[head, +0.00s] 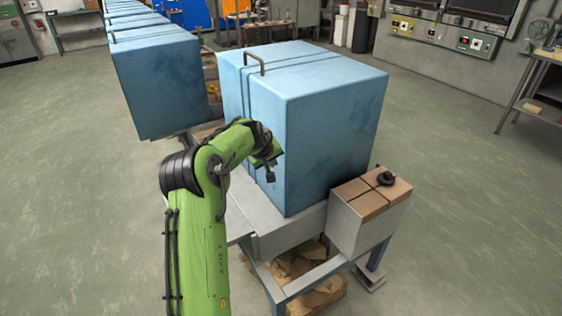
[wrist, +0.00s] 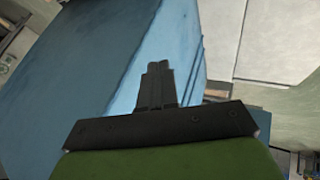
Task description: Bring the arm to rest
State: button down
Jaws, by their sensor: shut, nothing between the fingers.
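My green arm reaches up from the bottom of the head view and bends toward the near blue box (head: 320,120). My gripper (head: 271,177) hangs at the arm's end, in front of the box's left side. I cannot tell from the head view how far it is from that side. In the wrist view my gripper (wrist: 157,70) has its dark fingers together with nothing between them. The blue box (wrist: 105,60) fills much of the wrist view behind the fingers.
The box stands on a grey metal stand (head: 290,235). More blue boxes (head: 160,80) line up behind left.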

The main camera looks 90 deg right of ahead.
jog(key=p+v, duration=0.1)
jog(key=v, duration=0.9)
jog(key=shift+w+a+r, duration=0.15)
jog(key=shift+w+a, duration=0.15)
jog(key=shift+w, duration=0.05)
